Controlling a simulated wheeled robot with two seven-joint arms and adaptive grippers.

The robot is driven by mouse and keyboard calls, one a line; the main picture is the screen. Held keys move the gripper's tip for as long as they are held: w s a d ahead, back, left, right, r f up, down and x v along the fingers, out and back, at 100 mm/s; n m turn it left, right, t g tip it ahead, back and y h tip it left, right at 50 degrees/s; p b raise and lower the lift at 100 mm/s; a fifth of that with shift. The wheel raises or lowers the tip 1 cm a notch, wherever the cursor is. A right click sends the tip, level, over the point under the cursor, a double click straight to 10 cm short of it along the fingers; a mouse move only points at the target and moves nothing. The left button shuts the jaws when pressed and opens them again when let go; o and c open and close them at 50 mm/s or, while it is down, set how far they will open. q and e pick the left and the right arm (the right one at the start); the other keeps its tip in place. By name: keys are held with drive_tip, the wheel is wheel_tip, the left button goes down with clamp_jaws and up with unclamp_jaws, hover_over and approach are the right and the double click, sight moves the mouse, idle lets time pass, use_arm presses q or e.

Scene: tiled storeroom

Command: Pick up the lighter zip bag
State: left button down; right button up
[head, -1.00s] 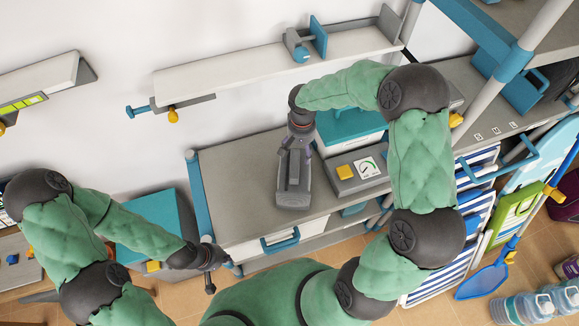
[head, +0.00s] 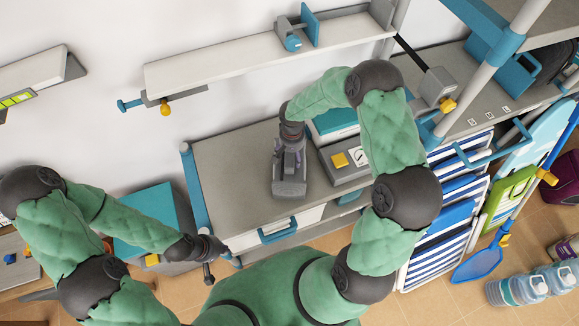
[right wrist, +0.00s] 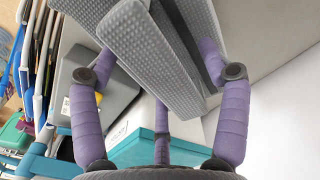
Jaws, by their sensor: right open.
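I cannot make out a zip bag in either view. My right gripper (head: 289,182) is over the grey countertop (head: 240,165), left of the grey dial box. It points down at the counter, and its height above it is hard to judge. In the right wrist view its purple-jointed fingers with grey textured pads (right wrist: 155,55) are spread, and I see nothing held between them. My left gripper (head: 208,262) hangs low near the counter's front left corner, too small and dark to tell open or shut.
A grey box with a yellow button and dial (head: 345,160) stands right of my right gripper. A teal-topped white box (head: 335,120) stands behind it. A wall shelf (head: 235,58) runs above. The counter's left part is clear. Folded striped chairs (head: 445,235) lean at the right.

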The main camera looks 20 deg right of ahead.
drive_tip(key=shift+c, duration=0.3)
clamp_jaws()
